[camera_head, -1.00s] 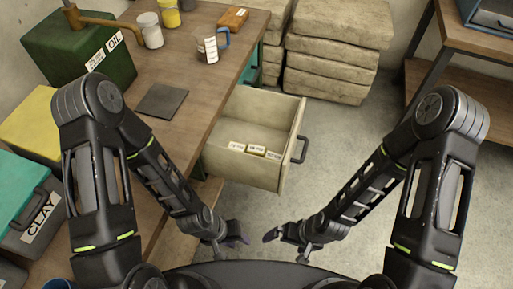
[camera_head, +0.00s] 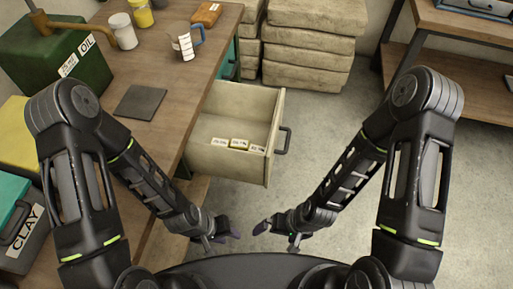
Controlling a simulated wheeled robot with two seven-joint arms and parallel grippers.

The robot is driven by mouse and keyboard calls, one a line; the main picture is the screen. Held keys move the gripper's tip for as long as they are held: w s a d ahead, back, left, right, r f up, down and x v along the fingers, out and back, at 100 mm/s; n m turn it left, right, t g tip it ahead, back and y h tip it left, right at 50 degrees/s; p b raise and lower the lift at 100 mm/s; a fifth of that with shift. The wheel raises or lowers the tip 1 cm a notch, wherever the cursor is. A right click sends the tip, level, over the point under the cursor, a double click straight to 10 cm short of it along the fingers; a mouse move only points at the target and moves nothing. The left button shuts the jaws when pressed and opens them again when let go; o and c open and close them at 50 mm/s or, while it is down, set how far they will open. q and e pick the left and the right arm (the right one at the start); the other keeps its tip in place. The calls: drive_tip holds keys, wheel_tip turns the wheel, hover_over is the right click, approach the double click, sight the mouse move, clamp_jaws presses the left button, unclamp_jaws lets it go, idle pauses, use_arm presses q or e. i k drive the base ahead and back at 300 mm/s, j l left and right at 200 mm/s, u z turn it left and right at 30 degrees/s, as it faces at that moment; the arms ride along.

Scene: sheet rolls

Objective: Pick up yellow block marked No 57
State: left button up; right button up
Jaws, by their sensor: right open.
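Three small blocks with pale labels lie in a row in the open drawer: a left one (camera_head: 219,144), a middle one (camera_head: 239,144) and a right one (camera_head: 257,149). Traces of yellow show on them, but the label text is too small to read, so I cannot tell which is No 57. The cream drawer (camera_head: 226,167) is pulled out from the workbench. My left gripper (camera_head: 222,238) looks open and empty, below the drawer in the picture.
The wooden workbench (camera_head: 163,75) is on the left, with a dark plate (camera_head: 139,102), a mug (camera_head: 185,46) and a green oil box (camera_head: 60,60). Stacked sacks (camera_head: 310,45) stand behind the drawer. The floor (camera_head: 325,130) right of the drawer is clear.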

sight(216, 141)
drive_tip(key=k, duration=1.15)
drive_tip(key=k+u, duration=0.1)
drive_tip(key=u, duration=1.15)
drive_tip(key=i+l, duration=0.1)
drive_tip(key=l, duration=0.5)
drive_tip(key=i+l, duration=0.1)
drive_tip(key=l, duration=0.55)
drive_tip(key=i+l, duration=0.15)
drive_tip(key=l, duration=0.45)
drive_tip(key=i+l, duration=0.1)
drive_tip(key=l, duration=0.55)
drive_tip(key=i+l, duration=0.1)
drive_tip(key=l, duration=0.5)
drive_tip(key=i+l, duration=0.1)
drive_tip(key=l, duration=0.55)
drive_tip(key=i+l, duration=0.1)
drive_tip(key=l, duration=0.5)
drive_tip(key=i+l, duration=0.1)
drive_tip(key=l, duration=0.55)
